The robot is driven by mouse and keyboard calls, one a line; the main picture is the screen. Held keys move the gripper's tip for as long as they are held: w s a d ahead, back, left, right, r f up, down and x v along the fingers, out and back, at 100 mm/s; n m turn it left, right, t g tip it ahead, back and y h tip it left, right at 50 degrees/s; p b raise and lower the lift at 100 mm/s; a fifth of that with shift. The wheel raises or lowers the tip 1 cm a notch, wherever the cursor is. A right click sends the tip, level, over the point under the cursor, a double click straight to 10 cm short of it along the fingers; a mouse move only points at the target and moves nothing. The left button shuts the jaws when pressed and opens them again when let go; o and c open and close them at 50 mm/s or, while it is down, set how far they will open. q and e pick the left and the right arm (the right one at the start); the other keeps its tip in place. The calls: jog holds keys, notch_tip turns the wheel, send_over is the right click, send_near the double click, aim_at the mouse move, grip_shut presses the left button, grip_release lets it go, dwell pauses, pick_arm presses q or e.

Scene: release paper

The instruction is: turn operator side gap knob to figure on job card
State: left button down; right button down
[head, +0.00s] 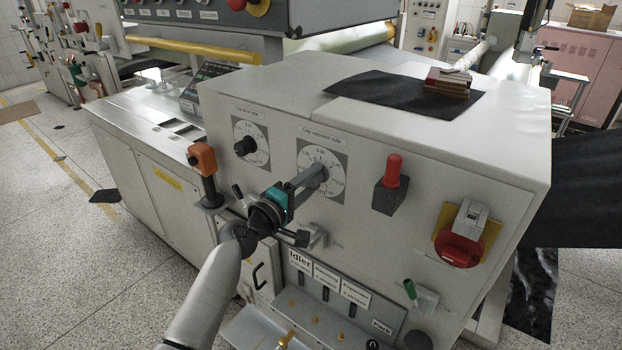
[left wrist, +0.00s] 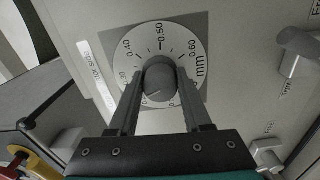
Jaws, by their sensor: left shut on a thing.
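The operator side gap knob (left wrist: 159,80) is a grey round knob at the centre of a white dial (head: 311,155) on the machine's front panel. The dial, marked in mm, reads 0.40, 0.50 and 0.60 in the left wrist view (left wrist: 160,33). My left gripper (head: 317,177) is shut on this knob, one finger on each side; the fingers show in the left wrist view (left wrist: 160,88). A thin line on the knob is visible, but its exact reading is not clear. I cannot make out a job card. My right gripper is not in view.
A second dial with a black knob (head: 245,147) is to the left. Labelled switches (head: 326,281) sit below.

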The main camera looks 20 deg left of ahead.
pick_arm(q)
jog(key=shift+n, duration=0.3)
dwell(0.4)
jog(key=shift+c, duration=1.7)
grip_release()
jog(key=shift+s, duration=0.1)
jog(key=v, duration=1.5)
jog(key=shift+b, duration=0.3)
